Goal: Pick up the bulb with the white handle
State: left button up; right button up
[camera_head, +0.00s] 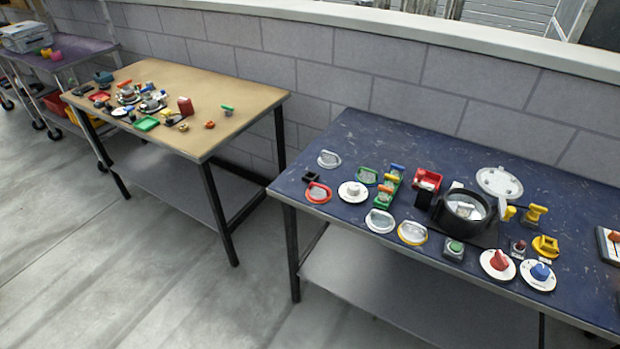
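Several round, pale pieces with coloured rims or handles lie on the blue table (345,125). One with a white rim or handle (328,158) lies near the table's back left. Others there have a red rim (318,192), a green rim (367,175) and a yellow rim (412,232). Another pale one (380,220) lies near the front edge. They are too small to tell for sure which is the bulb with the white handle. Neither of my grippers is in view.
A black pot-like container (466,212) stands amid the blue table, with a white round lid-like piece (498,182) behind it. Red and blue knobs on white discs lie in front. A wooden table (240,85) with small items stands left. Floor (150,270) is clear in front.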

aim_at(464, 207)
jog(key=u, duration=2.4)
jog(key=k, duration=1.45)
jog(key=z, duration=1.8)
jog(key=i, duration=0.45)
jog(key=u, duration=0.05)
